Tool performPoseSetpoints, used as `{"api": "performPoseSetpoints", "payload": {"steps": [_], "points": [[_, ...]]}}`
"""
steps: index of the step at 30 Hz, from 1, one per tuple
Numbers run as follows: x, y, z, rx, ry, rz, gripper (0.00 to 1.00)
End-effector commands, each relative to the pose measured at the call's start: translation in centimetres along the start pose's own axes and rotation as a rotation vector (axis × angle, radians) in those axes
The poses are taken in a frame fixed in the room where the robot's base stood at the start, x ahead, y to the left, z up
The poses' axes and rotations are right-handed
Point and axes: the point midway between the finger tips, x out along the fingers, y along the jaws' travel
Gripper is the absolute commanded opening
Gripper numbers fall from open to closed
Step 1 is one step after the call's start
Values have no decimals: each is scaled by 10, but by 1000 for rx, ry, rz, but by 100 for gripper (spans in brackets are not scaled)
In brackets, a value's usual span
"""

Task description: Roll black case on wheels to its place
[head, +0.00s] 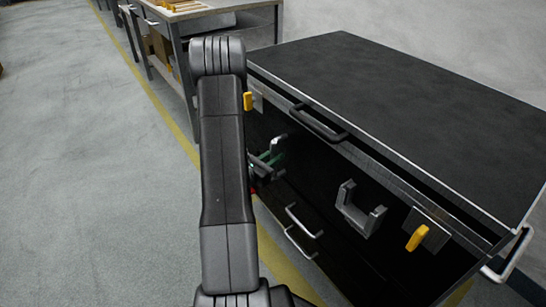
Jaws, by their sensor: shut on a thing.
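The black case (400,85) fills the right half of the head view, with a dark flat top and metal edging. Its front side carries a black bar handle (318,124), yellow latches (417,238) and a grey U-shaped bracket (360,210). My arm reaches forward along its left end. My gripper (266,166) is mostly hidden behind the arm, low against the case's front, near a grey and green fitting. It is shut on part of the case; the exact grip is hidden. The case's wheels are not visible.
A metal workbench (205,14) with items on it stands beyond the case at the upper left. A yellow line (165,105) runs along the floor and past the case. The grey floor (80,170) left of my arm is clear. A pale wall is behind.

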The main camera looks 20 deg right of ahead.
Motion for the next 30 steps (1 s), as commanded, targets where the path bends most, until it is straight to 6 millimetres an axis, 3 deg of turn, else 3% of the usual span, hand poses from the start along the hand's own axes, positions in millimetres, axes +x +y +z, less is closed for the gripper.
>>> {"api": "performPoseSetpoints", "payload": {"steps": [6,7,10,21,30], "points": [[-1,0,-2,-3,4,0,0],[-1,0,-2,-3,4,0,22],[-1,0,-1,-2,3,0,39],[-4,1,0,-1,2,2,39],[-45,2,0,-3,3,6,39]]}}
